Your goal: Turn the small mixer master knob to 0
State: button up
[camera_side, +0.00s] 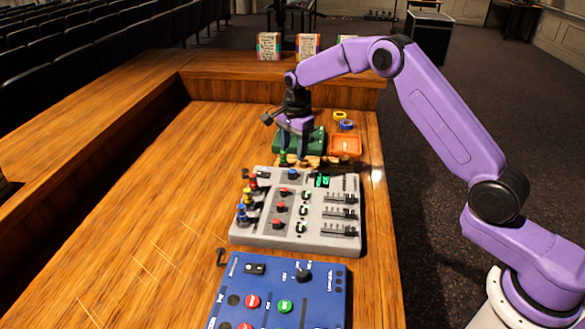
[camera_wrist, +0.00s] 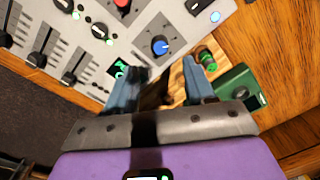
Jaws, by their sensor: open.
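A grey mixer (camera_side: 262,215) lies on the wooden desk in the side view, with red, white and black knobs, several faders and a green display. A blue-topped knob (camera_side: 292,173) sits near its far edge. It also shows in the wrist view as a blue knob (camera_wrist: 160,45) on the mixer panel (camera_wrist: 140,22). I cannot read any label that marks the master knob. My gripper (camera_side: 293,158) hangs over the mixer's far edge, pointing down. In the wrist view, my gripper's (camera_wrist: 162,76) two fingers are apart with nothing held, and the blue knob lies just beyond them.
A blue box (camera_side: 235,290) with red and green buttons stands in front of the mixer. Behind the mixer are a green box (camera_side: 318,143), an orange tray (camera_side: 345,146) and tape rolls (camera_side: 346,125). The desk left of the mixer is clear.

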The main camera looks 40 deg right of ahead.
aim_at(292, 171)
jog(key=f, duration=0.7)
jog(key=shift+w+f, duration=0.2)
jog(key=shift+f, duration=0.1)
grip_shut()
